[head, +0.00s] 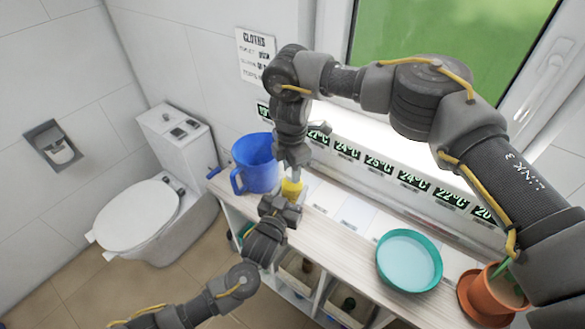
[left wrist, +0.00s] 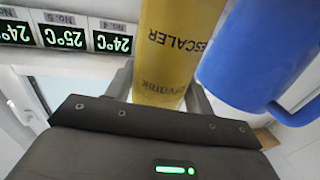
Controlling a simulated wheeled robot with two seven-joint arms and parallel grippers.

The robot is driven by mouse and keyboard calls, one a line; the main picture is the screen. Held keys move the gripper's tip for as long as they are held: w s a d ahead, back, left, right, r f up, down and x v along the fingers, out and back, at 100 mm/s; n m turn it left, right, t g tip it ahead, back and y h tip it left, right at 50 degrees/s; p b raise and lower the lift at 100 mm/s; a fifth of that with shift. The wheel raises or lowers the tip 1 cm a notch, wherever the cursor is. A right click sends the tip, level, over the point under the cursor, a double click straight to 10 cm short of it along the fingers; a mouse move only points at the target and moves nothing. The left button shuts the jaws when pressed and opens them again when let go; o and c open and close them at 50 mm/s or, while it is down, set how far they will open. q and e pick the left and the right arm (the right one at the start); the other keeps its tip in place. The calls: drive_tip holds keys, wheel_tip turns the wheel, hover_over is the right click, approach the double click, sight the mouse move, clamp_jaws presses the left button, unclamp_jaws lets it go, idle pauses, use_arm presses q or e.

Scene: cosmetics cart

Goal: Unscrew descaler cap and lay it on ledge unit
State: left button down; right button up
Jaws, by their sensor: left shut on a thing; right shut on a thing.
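The descaler is a yellow bottle (head: 291,188) standing upright by the ledge unit's back left. In the left wrist view the yellow bottle (left wrist: 176,45) fills the middle, its lettering upside down. My left gripper (head: 284,204) is shut on the bottle's body from the front, a finger on each side. My right gripper (head: 295,168) comes down from above and is shut at the bottle's top, on the cap. The cap is mostly hidden between its fingers, so its seating cannot be told. The ledge unit (head: 338,222) has a pale wooden top.
A blue jug (head: 254,165) stands close left of the bottle, also in the left wrist view (left wrist: 255,55). A teal-rimmed bowl (head: 408,260) and terracotta pot (head: 492,290) stand to the right. Temperature labels (head: 378,165) line the back. The top between bottle and bowl is largely clear.

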use_arm(q)
drive_tip(key=shift+s+f, duration=0.2)
drive_tip(key=shift+f, duration=0.3)
use_arm(e)
drive_tip(key=n, duration=0.5)
drive_tip(key=shift+a, duration=0.1)
drive_tip(key=n, duration=0.8)
drive_tip(key=shift+s+a, duration=0.1)
drive_tip(key=shift+s, duration=0.1)
drive_tip(key=n, duration=0.5)
drive_tip(key=shift+s, duration=0.15)
use_arm(q)
drive_tip(key=shift+r, duration=0.1)
use_arm(e)
drive_tip(key=n, duration=0.5)
drive_tip(key=shift+s, duration=0.3)
drive_tip(key=shift+w, duration=0.1)
use_arm(q)
drive_tip(key=shift+w, duration=0.1)
use_arm(e)
drive_tip(key=shift+r, duration=0.15)
